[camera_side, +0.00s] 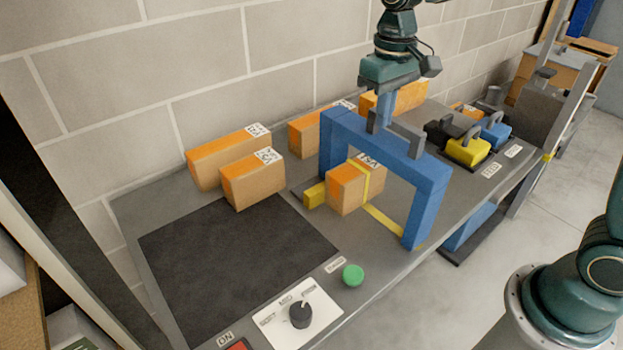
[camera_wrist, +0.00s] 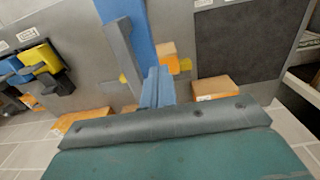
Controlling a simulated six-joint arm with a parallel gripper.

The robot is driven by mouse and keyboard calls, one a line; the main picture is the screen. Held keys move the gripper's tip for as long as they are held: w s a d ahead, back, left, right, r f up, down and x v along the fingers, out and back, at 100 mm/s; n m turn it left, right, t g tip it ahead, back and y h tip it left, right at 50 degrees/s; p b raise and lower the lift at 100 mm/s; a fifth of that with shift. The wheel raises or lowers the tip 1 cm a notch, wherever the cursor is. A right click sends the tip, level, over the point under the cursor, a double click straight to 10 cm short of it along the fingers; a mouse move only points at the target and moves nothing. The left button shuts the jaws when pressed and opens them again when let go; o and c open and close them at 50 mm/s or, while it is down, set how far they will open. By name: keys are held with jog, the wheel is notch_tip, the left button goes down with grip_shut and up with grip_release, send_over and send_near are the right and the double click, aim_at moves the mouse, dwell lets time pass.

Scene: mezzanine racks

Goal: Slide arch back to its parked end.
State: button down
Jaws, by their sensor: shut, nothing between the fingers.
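The blue arch (camera_side: 380,140) stands upright over the bench, its legs either side of a cardboard box (camera_side: 350,190) with a yellow band. A grey bar handle (camera_side: 408,136) is on top of the arch. My gripper (camera_side: 381,122) points down at the arch's top beside the handle, its light-blue fingers together and empty. In the wrist view the fingers (camera_wrist: 158,72) show close to the grey handle (camera_wrist: 119,52) and the blue arch (camera_wrist: 126,18). I cannot tell whether they touch either. A yellow block (camera_side: 314,195) and yellow strip (camera_side: 384,221) lie near the box.
Several cardboard boxes (camera_side: 252,178) stand along the wall side. A dark mat (camera_side: 235,262), a green button (camera_side: 353,275) and a dial (camera_side: 300,314) are toward the near end. Yellow (camera_side: 467,151) and blue (camera_side: 495,133) handled blocks sit at the right.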

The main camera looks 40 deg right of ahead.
jog(key=shift+f, duration=0.6)
jog(key=shift+f, duration=0.35)
jog(key=shift+f, duration=0.35)
jog(key=shift+f, duration=0.25)
jog(key=shift+d, duration=0.1)
jog(key=d, duration=2.4)
jog(key=shift+d, duration=0.25)
dwell(2.5)
jog(key=shift+a, duration=0.2)
jog(key=shift+a, duration=0.55)
